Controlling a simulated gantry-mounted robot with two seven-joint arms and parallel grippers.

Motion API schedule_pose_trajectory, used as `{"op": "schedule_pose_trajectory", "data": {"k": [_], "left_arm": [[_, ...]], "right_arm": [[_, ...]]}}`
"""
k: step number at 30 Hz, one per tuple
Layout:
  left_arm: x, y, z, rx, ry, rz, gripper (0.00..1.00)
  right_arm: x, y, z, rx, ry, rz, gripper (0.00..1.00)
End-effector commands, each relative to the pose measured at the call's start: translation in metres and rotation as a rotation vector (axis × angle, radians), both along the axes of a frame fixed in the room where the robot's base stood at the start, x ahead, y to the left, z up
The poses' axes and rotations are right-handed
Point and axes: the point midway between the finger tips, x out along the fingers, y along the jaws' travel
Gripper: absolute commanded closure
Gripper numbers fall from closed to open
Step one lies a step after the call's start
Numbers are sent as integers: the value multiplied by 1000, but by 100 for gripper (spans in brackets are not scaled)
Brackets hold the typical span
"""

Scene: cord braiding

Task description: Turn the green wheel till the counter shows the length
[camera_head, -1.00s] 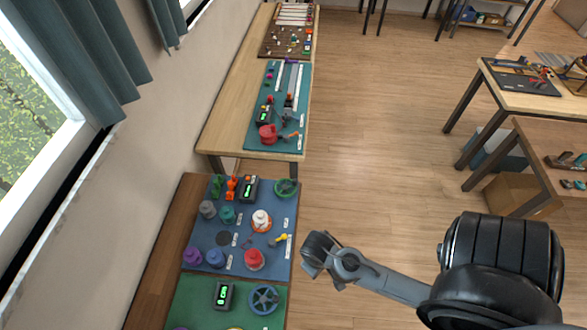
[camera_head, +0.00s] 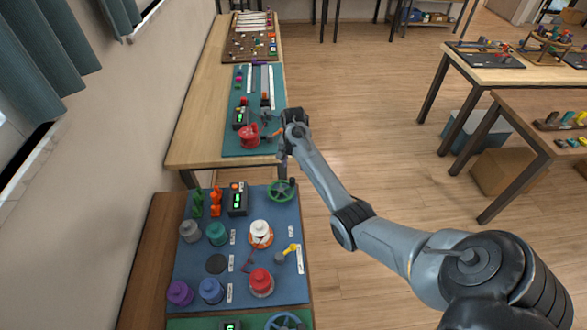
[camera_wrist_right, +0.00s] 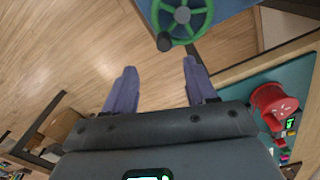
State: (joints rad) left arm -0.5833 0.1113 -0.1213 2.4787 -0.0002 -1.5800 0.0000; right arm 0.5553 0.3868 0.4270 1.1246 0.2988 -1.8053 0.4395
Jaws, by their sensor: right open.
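The green wheel (camera_head: 281,191) sits at the far right corner of the blue board (camera_head: 205,262), with a dark knob standing on its rim. In the right wrist view the green wheel (camera_wrist_right: 186,29) is at the top, with its dark knob (camera_wrist_right: 164,41) toward me. The counter (camera_head: 238,199), a dark box with a lit green display, stands left of the wheel; its digits are too small to read. My right gripper (camera_head: 283,153) is just beyond the wheel and apart from it. In the right wrist view the gripper (camera_wrist_right: 160,72) is open and empty. My left gripper is not visible.
Several coloured spools, including a red one (camera_head: 261,281) and a white one (camera_head: 260,232), stand on the blue board. Beyond, a teal board (camera_head: 240,149) carries a red drum (camera_head: 250,136). Open floor (camera_head: 380,150) lies right of the benches.

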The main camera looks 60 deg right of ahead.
Motion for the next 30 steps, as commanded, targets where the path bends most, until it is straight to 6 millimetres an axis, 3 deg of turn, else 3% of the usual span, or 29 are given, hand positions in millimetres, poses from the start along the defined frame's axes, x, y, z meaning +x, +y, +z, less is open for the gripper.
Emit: {"op": "schedule_pose_trajectory", "data": {"k": [5,21,30], "left_arm": [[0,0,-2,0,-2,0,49],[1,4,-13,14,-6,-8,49],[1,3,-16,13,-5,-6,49]], "right_arm": [[5,1,-9,2,-11,2,44],[4,1,-87,1,-9,3,44],[4,1,-103,0,-10,3,44]]}}
